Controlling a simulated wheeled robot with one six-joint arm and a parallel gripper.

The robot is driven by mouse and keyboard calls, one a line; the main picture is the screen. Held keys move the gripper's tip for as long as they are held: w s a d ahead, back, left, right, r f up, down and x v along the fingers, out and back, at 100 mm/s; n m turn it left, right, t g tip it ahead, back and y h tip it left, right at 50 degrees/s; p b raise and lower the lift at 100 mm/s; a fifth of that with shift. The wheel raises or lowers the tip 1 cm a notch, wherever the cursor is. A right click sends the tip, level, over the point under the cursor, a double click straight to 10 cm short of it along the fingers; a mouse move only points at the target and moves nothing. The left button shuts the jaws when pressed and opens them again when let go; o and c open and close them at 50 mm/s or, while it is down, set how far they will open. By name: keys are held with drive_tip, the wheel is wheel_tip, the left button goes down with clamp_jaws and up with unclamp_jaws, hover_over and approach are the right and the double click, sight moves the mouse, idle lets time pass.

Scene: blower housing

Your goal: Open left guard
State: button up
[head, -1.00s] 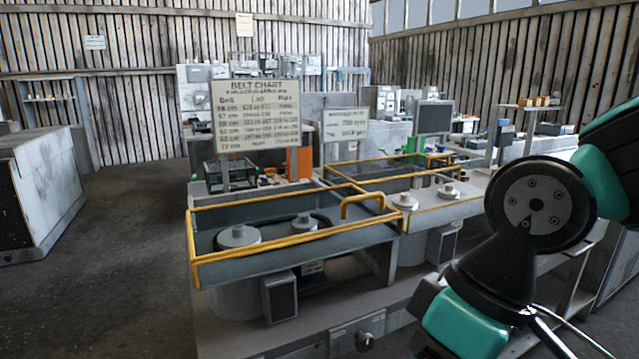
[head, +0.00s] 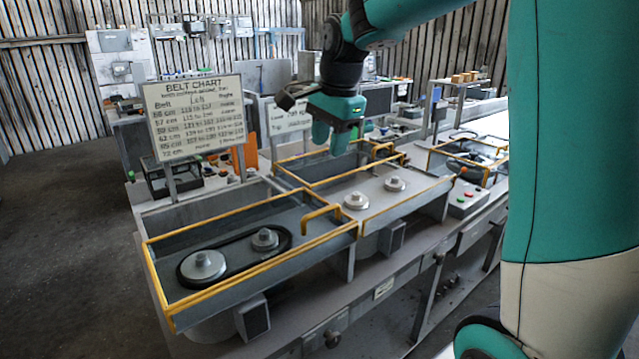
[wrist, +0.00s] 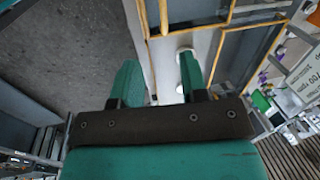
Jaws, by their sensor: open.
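The left guard (head: 163,285) is a yellow-edged frame, closed down around a station with two grey pulleys and a black belt (head: 233,256). Its yellow handle (head: 320,214) stands up near its right end. My gripper (head: 333,140) hangs above and behind the second guard, up and to the right of that handle, apart from it. In the wrist view my gripper (wrist: 160,78) shows two green fingers spread apart with nothing between them. Yellow guard edges (wrist: 142,38) and a pale deck with pulleys lie below the fingers; I cannot tell which guard the edges belong to.
A belt chart sign (head: 196,118) stands behind the left guard. A second yellow guard (head: 350,172) stands beside it, behind two pale pulleys (head: 356,201). A button box (head: 466,197) sits further right. Open floor (head: 60,240) lies to the left.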

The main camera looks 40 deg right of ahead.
sight(321, 210)
drive_tip(key=shift+m, duration=0.4)
drive_tip(key=w+f+p, duration=0.1)
drive_tip(key=f, duration=0.4)
drive_tip(key=w+f+p, duration=0.1)
drive_tip(key=f, duration=0.5)
drive_tip(key=w+d+f+p, duration=0.1)
drive_tip(key=f, duration=0.4)
drive_tip(key=shift+w+f, duration=0.3)
drive_tip(key=shift+w, duration=0.05)
clamp_jaws()
